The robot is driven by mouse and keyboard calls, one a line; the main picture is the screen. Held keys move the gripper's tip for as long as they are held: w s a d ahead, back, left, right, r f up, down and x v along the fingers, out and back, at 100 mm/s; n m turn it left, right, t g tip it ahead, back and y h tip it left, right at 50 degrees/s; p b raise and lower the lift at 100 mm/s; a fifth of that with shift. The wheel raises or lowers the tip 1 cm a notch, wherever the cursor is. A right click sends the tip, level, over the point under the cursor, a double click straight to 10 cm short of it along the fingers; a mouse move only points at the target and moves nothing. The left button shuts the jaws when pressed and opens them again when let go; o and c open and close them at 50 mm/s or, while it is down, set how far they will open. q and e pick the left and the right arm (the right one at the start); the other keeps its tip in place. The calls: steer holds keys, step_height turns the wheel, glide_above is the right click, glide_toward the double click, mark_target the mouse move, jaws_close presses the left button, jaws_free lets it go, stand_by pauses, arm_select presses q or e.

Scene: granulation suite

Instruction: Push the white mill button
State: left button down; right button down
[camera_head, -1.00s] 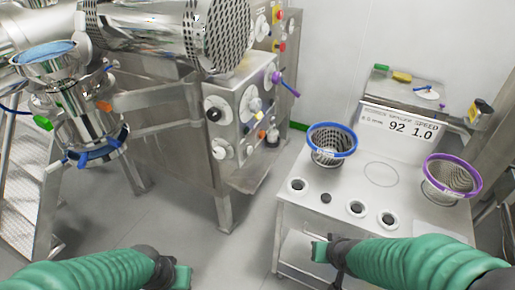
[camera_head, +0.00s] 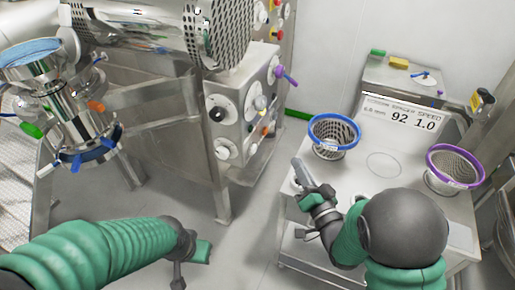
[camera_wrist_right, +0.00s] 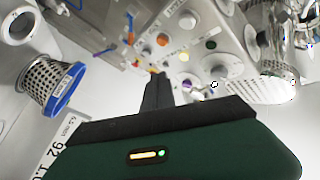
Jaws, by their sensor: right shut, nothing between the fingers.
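The steel machine's control panel (camera_head: 240,100) stands left of centre in the head view, with several round white discs, knobs and coloured buttons. A small pale round knob (camera_head: 260,102) is on its face; I cannot tell which control is the white mill button. The panel also shows in the right wrist view (camera_wrist_right: 195,30), upside down. My right gripper (camera_head: 298,168) is shut and empty, in front of the panel and apart from it, near the white cart's left edge. Its dark fingers (camera_wrist_right: 157,88) point towards the panel. My left gripper (camera_head: 192,262) hangs low over the floor; its jaws are unclear.
The white cart (camera_head: 400,165) carries a blue-rimmed basket (camera_head: 335,132) close to my right gripper and a purple-rimmed basket (camera_head: 455,165) farther right. A steel vessel with blue clamps (camera_head: 85,125) stands at the left. The floor (camera_head: 165,205) between is clear.

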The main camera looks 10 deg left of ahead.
mark_target(253, 149)
steer(key=w+a, duration=0.3)
steer(key=a, duration=0.5)
steer(key=shift+a+p, duration=0.3)
steer(key=shift+a, duration=0.15)
stand_by(1.7)
steer(key=shift+a, duration=0.25)
